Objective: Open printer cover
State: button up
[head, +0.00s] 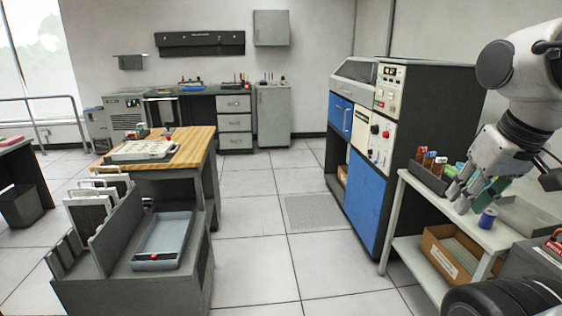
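A tall machine with blue and white panels (367,198) and a dark side stands right of the middle. A grey, slanted cover (354,71) sits on its upper left part and looks down. No label names this machine as the printer, so I cannot be sure it is. My gripper (457,194) hangs at the right, over a white side table and well apart from the grey cover. Its fingers point down and left, near green and blue items. I cannot tell whether it holds anything.
The white side table (412,186) carries a rack of coloured tools (430,162), a blue can (487,219) and a grey tray. A cardboard box (455,258) sits below. A grey card cart (140,285) and wood-topped desk (190,146) stand left. The tiled floor (245,240) between is clear.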

aim_at(346, 81)
jog(key=i, duration=4.45)
jog(key=i+z, duration=0.3)
jog(key=i+j+z, duration=0.25)
jog(key=l, duration=0.1)
